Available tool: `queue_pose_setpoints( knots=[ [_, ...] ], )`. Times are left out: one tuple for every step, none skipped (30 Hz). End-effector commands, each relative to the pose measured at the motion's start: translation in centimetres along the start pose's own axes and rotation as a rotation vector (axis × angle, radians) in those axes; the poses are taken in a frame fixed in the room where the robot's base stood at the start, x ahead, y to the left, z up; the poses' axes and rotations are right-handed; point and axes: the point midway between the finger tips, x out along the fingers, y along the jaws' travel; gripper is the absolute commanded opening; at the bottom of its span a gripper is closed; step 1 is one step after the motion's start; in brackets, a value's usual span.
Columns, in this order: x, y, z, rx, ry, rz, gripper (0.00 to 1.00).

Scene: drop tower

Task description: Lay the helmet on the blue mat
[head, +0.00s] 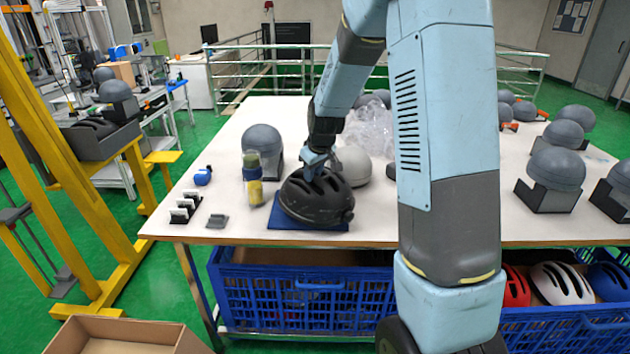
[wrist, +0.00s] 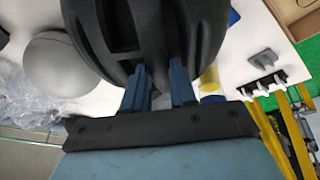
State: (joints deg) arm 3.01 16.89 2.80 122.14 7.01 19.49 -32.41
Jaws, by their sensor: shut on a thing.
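The black helmet (head: 314,198) is over the blue mat (head: 290,223) near the front left of the white table. Its lower edge appears to be on or just above the mat; I cannot tell whether it touches. My gripper (head: 316,170) is above the helmet and shut on it. In the wrist view the helmet (wrist: 145,35) fills the top middle, with the blue fingers of my gripper (wrist: 161,85) at its shell. The helmet covers most of the mat, and only its front and left edges show.
A yellow and blue bottle (head: 252,182) and a grey headform (head: 262,142) stand left of the helmet. A pale dome (head: 353,165) is close behind it. Small clips (head: 185,207) and a grey block (head: 217,221) lie at left. Blue crates (head: 300,290) sit below the table.

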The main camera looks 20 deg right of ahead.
Motion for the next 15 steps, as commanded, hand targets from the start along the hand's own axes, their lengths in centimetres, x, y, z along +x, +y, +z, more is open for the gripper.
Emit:
queue_pose_setpoints(
  knots=[
    [0.7,-0.1,0.3,0.0,-0.003,-0.002,0.0],
    [1.1,-0.1,0.5,0.0,-0.003,-0.002,0.0],
    [1.6,-0.2,0.7,0.0,-0.003,-0.002,0.0],
    [2.0,-0.3,0.8,0.0,-0.003,-0.002,0.0],
    [2.3,-0.3,0.9,0.001,-0.002,-0.002,0.0],
    [2.6,-0.3,1.0,0.001,-0.001,-0.001,0.0],
    [2.7,-0.3,1.1,0.001,-0.001,-0.001,0.0],
    [2.8,-0.4,1.1,0.001,0.0,-0.001,0.0],
    [2.8,-0.4,1.1,0.001,0.0,0.0,0.0],
    [2.8,-0.3,1.1,0.001,0.0,0.0,0.0],
    [2.7,-0.3,1.1,0.001,0.0,0.0,0.0],
    [2.7,-0.3,1.1,0.001,0.0,0.0,0.0],
    [2.7,-0.3,1.1,0.001,0.0,0.0,0.0],
    [2.7,-0.3,1.1,0.001,0.0,0.0,0.0],
    [2.8,-0.3,1.1,0.001,0.0,0.0,0.0]
  ],
)
